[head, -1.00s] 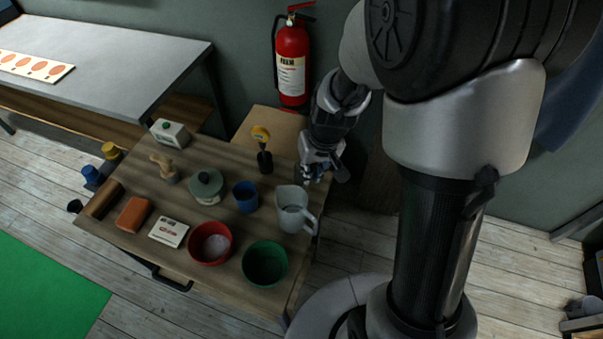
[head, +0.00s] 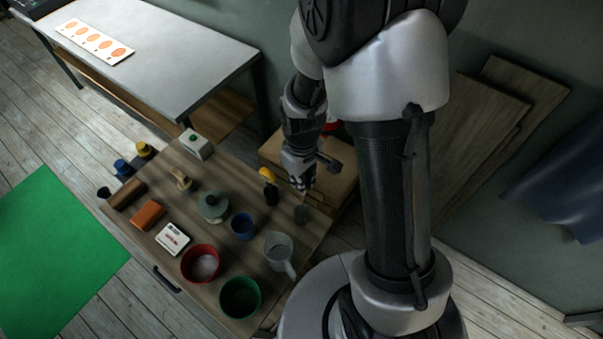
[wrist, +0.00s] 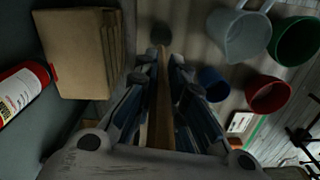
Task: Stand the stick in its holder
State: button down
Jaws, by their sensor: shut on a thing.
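My gripper (head: 303,187) is over the right back part of the low wooden table, fingers pointing down. In the wrist view my gripper (wrist: 162,65) is shut on a thin wooden stick (wrist: 163,105), which runs between the two fingers and out past their tips. The stick cannot be made out in the head view.

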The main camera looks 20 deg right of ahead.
aim_at(301, 201)
jog(key=shift+a+f+b, duration=0.15)
jog(key=shift+f+b, duration=4.15)
jog(key=shift+f, duration=1.15)
jog(key=c, duration=1.6)
grip_release()
notch_tip(301, 201, up, 12)
jog(key=shift+r, duration=0.1)
jog(key=shift+s, duration=0.1)
